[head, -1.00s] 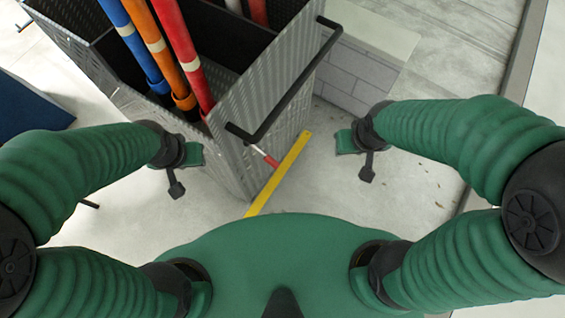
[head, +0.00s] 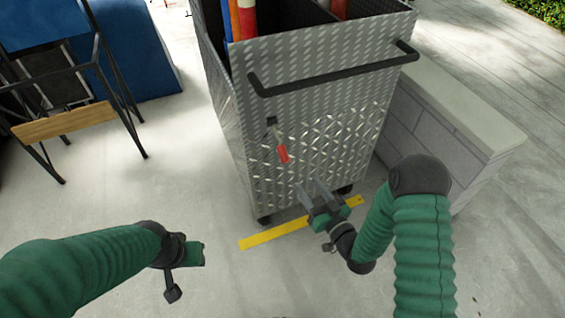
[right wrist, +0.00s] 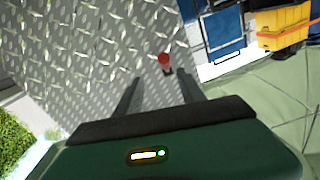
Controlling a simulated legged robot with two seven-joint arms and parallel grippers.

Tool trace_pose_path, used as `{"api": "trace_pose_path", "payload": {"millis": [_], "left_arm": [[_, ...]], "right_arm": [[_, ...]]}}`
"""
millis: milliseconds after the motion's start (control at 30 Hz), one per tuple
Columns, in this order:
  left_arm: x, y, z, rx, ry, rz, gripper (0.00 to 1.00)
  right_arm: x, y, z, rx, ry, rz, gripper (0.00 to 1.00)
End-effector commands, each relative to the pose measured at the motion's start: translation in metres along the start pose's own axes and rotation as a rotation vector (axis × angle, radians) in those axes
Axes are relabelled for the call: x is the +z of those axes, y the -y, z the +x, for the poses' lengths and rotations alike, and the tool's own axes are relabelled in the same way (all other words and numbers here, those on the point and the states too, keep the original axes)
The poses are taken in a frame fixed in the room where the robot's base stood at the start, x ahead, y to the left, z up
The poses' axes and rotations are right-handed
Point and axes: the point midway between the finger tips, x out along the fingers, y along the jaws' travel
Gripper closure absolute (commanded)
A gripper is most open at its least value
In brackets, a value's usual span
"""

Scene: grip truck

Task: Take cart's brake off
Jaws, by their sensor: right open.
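The cart (head: 335,125) is a grey diamond-plate box with a black push bar (head: 335,72) across its near top. A red-tipped brake lever (head: 281,150) sticks out of its near face below the bar. The lever's red end also shows in the right wrist view (right wrist: 164,59), ahead of and between the fingers. My right gripper (head: 312,187) is open, low in front of the cart face, below and right of the lever, and apart from it. My left gripper (head: 190,254) is out in front of the cart at lower left; its fingers cannot be made out.
A yellow floor strip (head: 262,237) lies at the cart's foot. A low block wall (head: 445,130) stands right of the cart. A wood-and-metal frame (head: 65,122) and a blue object (head: 130,50) are at left. Coloured poles (head: 247,18) stand in the cart. Open floor lies between.

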Motion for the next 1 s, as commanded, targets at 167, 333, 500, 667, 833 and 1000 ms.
{"api": "trace_pose_path", "payload": {"millis": [167,333,500,667,833,1000], "left_arm": [[0.000,0.000,0.002,0.000,-0.001,0.000,0.64],[0.001,0.000,0.006,0.000,-0.001,-0.001,0.64],[0.003,0.000,0.012,0.000,-0.001,-0.001,0.64],[0.004,0.000,0.016,0.000,0.000,0.000,0.64],[0.004,0.000,0.019,0.000,0.000,0.000,0.64],[0.004,0.000,0.019,0.000,0.000,-0.001,0.64]], "right_arm": [[-0.003,0.005,0.019,-0.009,-0.018,0.001,0.53],[-0.003,0.002,0.060,-0.008,-0.020,0.003,0.53],[-0.002,0.001,0.105,-0.007,-0.018,0.003,0.53],[-0.004,0.002,0.142,-0.006,-0.018,0.004,0.53],[-0.004,0.001,0.163,-0.005,-0.015,0.004,0.53],[-0.005,0.001,0.167,-0.004,-0.014,0.005,0.53]]}}
